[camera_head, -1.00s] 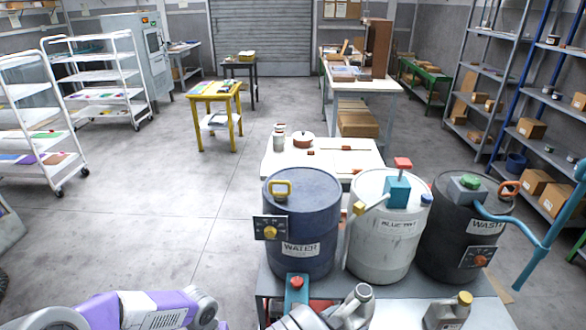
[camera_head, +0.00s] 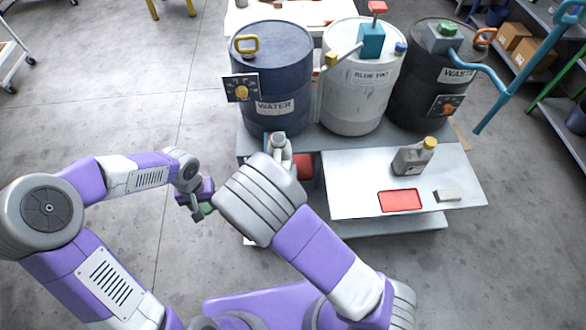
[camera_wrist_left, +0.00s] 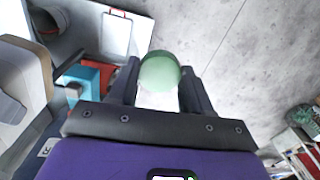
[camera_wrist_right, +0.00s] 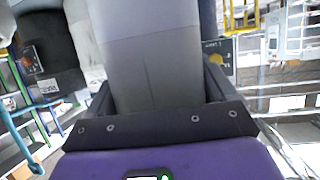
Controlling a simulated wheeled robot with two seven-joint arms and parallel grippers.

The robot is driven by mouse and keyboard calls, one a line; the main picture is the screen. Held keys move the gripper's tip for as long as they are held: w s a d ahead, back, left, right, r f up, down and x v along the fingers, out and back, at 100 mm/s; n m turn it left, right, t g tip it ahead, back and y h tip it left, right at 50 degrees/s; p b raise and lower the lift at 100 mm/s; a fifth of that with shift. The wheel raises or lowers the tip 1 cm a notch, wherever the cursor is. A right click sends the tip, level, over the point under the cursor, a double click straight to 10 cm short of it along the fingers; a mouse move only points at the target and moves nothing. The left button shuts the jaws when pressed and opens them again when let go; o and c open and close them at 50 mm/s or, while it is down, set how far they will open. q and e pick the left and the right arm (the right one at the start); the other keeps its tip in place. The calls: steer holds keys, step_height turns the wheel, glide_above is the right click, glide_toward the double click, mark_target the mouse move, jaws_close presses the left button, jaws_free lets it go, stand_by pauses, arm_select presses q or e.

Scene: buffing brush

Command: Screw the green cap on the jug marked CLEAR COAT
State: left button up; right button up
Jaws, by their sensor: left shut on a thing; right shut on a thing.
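The green cap (camera_head: 207,208) is held between the fingers of my left gripper (camera_head: 203,205). In the left wrist view the round green cap (camera_wrist_left: 160,70) shows at the fingertips. A grey jug (camera_head: 280,150) is partly hidden behind my right wrist in the head view. In the right wrist view my right gripper (camera_wrist_right: 155,88) is shut on this grey jug (camera_wrist_right: 155,50), which fills the space between the fingers. No label on it can be read. The cap is to the left of the jug and apart from it.
A grey jug with a yellow cap (camera_head: 412,158) stands on the pale work surface (camera_head: 345,170), near a red tray (camera_head: 402,201) and a small grey block (camera_head: 448,196). Behind stand drums marked WATER (camera_head: 272,85), BLUE TINT (camera_head: 358,95) and WASTE (camera_head: 425,90).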

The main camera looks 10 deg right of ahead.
steer(key=shift+w+a+n+y, duration=0.1)
steer(key=shift+a+n+y, duration=0.2)
steer(key=shift+a, duration=0.2)
steer(key=shift+f, duration=0.1)
arm_select(q)
steer(key=w+d+r, duration=0.4)
steer(key=w+d, duration=0.1)
steer(key=w, duration=0.2)
step_height(320, 180, up, 15)
steer(key=n, duration=0.3)
glide_above(274, 139)
steer(key=shift+w, duration=0.2)
steer(key=shift+f, duration=0.1)
steer(key=shift+f, duration=1.9)
steer(key=shift+s, duration=0.15)
